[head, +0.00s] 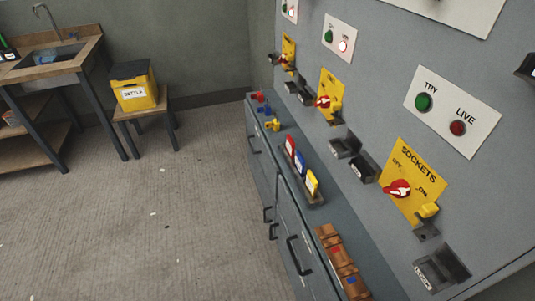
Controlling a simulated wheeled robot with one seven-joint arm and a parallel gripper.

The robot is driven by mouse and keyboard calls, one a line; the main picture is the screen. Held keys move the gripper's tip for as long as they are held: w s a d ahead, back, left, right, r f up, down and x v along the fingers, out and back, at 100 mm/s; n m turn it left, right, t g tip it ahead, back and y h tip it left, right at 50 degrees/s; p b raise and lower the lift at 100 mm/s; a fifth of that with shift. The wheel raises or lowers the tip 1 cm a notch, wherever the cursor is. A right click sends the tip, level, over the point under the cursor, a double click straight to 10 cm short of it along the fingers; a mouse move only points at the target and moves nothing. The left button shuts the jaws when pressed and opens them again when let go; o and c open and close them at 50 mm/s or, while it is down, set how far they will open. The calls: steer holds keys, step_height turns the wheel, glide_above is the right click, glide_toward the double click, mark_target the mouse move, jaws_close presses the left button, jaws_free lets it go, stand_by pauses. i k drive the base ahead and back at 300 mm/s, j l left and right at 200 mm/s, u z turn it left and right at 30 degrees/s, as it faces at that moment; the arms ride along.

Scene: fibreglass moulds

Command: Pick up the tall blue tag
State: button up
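A blue tag (300,165) stands upright in a small dark rack (316,202) on the ledge of the grey cabinet. It is the middle one of a row, between a red tag (290,147) and a yellow tag (312,184). The tags have pale faces, and their lower ends are hidden in the rack. A small blue piece (351,281) lies in a brown wooden tray (326,232) nearer on the same ledge. My gripper is not in view.
A grey panel with yellow switch plates (419,176) and projecting dark brackets (343,148) rises beside the ledge. Small coloured items, including a yellow one (272,125), sit at the ledge's far end. Cabinet handles (298,255) project below.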

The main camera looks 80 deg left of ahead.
mark_target(300, 163)
steer(key=u, duration=1.8)
steer(key=i+j, duration=0.75)
steer(key=j, duration=0.2)
steer(key=i+j+u, duration=0.1)
steer(key=i+j, duration=0.6)
steer(key=j, duration=0.25)
